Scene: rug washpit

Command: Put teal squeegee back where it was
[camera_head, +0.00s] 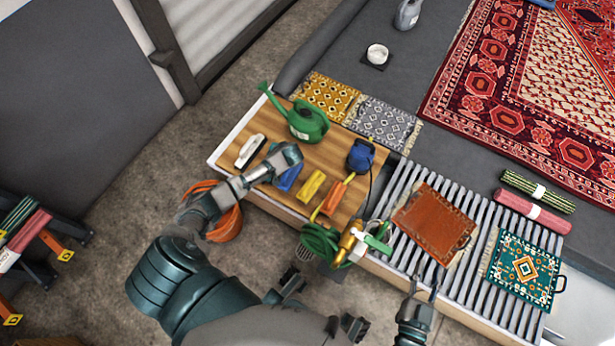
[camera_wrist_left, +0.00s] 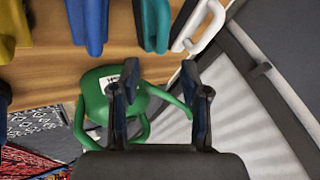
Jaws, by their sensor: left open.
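A teal tool (camera_wrist_left: 152,24), which looks like the teal squeegee, lies on the wooden bench top (camera_head: 340,150) between a blue tool (camera_wrist_left: 88,22) and a white-handled brush (camera_wrist_left: 205,22). In the head view my left arm and gripper hide most or all of it. My left gripper (camera_head: 285,160) is over the bench; in the left wrist view its fingers (camera_wrist_left: 159,72) are apart and empty, with the teal tool beyond the tips. My right gripper (camera_head: 423,285) is by the slatted rack's front edge, fingers apart and empty.
A green watering can (camera_head: 308,122) stands close behind my left gripper. Yellow (camera_head: 312,187) and orange (camera_head: 335,198) tools and a blue sprayer (camera_head: 360,155) are to its right. The slatted rack (camera_head: 400,255) holds small rugs.

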